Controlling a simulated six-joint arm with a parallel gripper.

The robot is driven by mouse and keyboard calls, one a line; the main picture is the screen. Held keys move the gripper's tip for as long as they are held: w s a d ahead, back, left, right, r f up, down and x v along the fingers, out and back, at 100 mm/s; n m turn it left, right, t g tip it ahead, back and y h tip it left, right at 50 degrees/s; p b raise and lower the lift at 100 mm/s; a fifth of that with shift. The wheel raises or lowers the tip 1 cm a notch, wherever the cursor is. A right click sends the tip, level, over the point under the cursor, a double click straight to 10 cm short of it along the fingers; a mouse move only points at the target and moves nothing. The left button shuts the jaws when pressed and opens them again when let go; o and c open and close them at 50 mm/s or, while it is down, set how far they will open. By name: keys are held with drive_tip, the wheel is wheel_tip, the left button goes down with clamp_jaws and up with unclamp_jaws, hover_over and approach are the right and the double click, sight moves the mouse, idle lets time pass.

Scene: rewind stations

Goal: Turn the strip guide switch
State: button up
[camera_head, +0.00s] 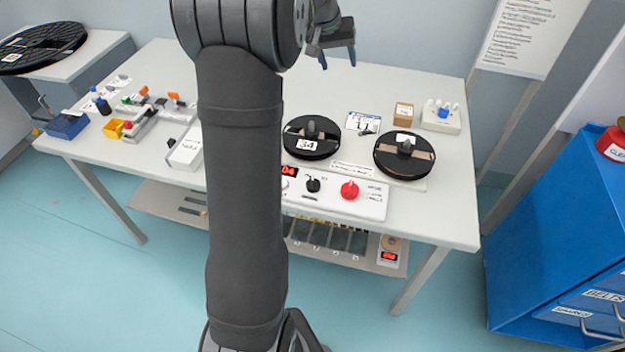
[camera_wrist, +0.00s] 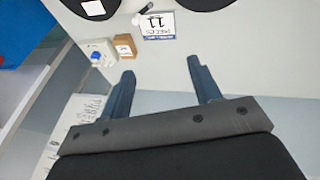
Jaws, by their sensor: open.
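My arm hides the panel's left part. My gripper (camera_head: 338,62) is open and empty, high above the table's back edge, away from the panel. In the wrist view, my gripper (camera_wrist: 161,68) has its two fingers apart with nothing between them.
Two black reels, left (camera_head: 311,137) and right (camera_head: 404,155), stand behind the panel. A number card (camera_head: 362,122), small brown box (camera_head: 403,113) and white block (camera_head: 441,117) sit farther back. Coloured parts (camera_head: 150,110) lie left. A blue cabinet (camera_head: 560,220) stands right.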

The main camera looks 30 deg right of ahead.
drive_tip(key=s+a+f+n+g+y, duration=0.1)
drive_tip(key=a+f+n, duration=0.1)
drive_tip(key=a+n, duration=0.25)
drive_tip(key=s+a+f+n+g, duration=0.1)
drive_tip(key=a+f+n, duration=0.2)
drive_tip(key=a, duration=0.3)
drive_tip(key=n+g, duration=0.2)
drive_tip(key=n, duration=0.7)
approach(312, 181)
drive_tip(key=x, duration=0.9)
drive_tip(key=shift+d+f, duration=0.1)
drive_tip(key=shift+f, duration=0.05)
drive_tip(key=c, duration=1)
